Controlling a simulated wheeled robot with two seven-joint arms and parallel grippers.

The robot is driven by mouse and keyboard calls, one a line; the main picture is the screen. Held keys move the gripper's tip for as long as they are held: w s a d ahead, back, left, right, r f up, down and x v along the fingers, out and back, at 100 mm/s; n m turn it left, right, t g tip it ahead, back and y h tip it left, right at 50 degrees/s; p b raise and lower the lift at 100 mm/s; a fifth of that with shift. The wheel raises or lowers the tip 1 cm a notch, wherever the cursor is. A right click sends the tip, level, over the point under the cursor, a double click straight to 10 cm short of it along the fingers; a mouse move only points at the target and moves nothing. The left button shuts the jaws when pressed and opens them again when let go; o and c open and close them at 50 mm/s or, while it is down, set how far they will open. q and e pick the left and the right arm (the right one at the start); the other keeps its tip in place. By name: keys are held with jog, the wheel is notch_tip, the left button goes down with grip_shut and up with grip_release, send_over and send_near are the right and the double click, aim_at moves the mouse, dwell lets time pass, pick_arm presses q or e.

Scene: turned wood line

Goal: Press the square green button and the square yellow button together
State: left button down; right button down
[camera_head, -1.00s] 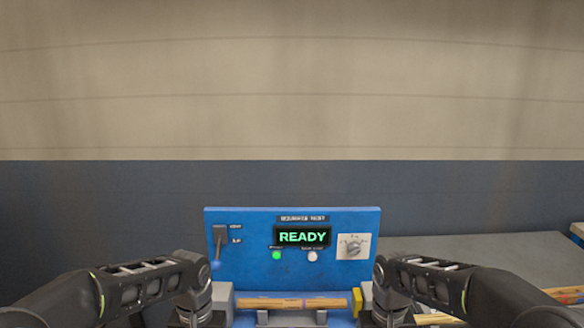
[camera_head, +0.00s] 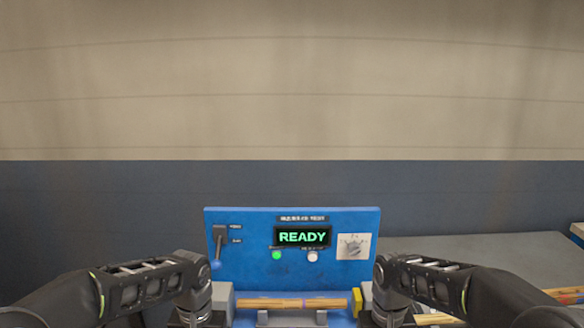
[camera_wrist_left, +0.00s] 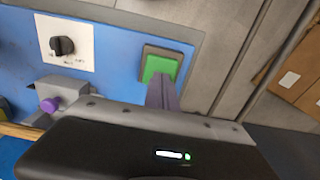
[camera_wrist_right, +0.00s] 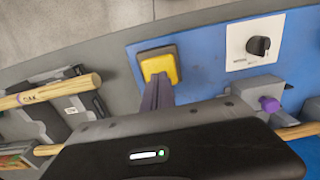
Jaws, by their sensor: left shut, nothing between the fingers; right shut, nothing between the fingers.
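The square green button (camera_wrist_left: 160,66) sits in a raised housing on the blue panel in the left wrist view. My left gripper (camera_wrist_left: 159,82) is shut and empty, its fingertips at the button's lower edge in the picture. The square yellow button (camera_wrist_right: 158,66) shows in the right wrist view. My right gripper (camera_wrist_right: 160,80) is shut and empty, its fingertips overlapping that button's lower part. I cannot tell whether either gripper touches its button. In the head view both buttons and fingertips are out of sight, below or behind my arms.
The blue machine (camera_head: 245,265) has a display (camera_head: 302,237) reading READY, a lit green lamp (camera_head: 277,255), a pale lamp (camera_head: 312,256), a lever (camera_head: 218,240) and a knob plate (camera_head: 353,246). A wooden rod (camera_head: 290,303) lies across its front. A grey table (camera_head: 470,250) stands at right.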

jog(key=shift+f, duration=0.9)
pick_arm(q)
jog(key=shift+f, duration=1.05)
pick_arm(e)
jog(key=shift+f, duration=0.1)
pick_arm(q)
jog(key=shift+f, duration=0.2)
pick_arm(e)
jog(key=shift+f, duration=0.2)
